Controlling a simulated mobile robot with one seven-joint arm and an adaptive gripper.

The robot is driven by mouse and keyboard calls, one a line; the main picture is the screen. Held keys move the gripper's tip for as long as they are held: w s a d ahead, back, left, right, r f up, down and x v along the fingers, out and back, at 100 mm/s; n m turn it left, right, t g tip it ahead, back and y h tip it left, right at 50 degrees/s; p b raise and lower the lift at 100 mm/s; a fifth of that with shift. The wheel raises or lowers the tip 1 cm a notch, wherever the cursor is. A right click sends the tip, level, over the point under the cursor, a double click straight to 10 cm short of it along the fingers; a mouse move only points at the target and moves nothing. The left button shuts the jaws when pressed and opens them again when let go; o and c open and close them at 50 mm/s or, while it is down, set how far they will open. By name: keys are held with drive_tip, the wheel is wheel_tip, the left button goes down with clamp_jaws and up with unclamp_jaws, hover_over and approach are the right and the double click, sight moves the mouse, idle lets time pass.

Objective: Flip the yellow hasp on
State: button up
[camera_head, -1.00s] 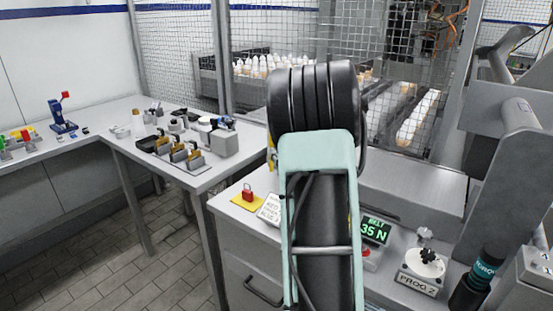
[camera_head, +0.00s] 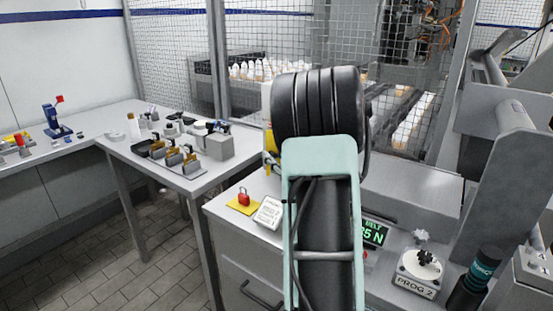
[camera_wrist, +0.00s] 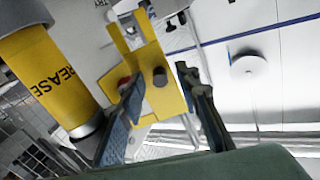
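A yellow plate-like part (camera_wrist: 165,102), which looks like the hasp, shows in the wrist view with a dark round knob (camera_wrist: 160,77) and two upright prongs. A small yellow part (camera_head: 271,166) peeks out left of my arm in the head view; most of it is hidden. My gripper (camera_wrist: 158,82) has its two fingers spread apart, with the yellow part showing between and beyond their tips. I cannot tell whether a finger touches it. A bit of red shows by the left fingertip. The head view hides my gripper behind my arm.
A yellow cylinder lettered GREASE (camera_wrist: 48,75) stands close left of the fingers. In the head view, a red padlock on a yellow plate (camera_head: 240,207) and a white sign (camera_head: 269,213) lie on the counter. A green display (camera_head: 374,233) and a knobbed dial unit (camera_head: 420,268) are to the right.

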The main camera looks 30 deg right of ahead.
drive_tip(key=s, duration=1.2)
drive_tip(key=shift+a, duration=0.45)
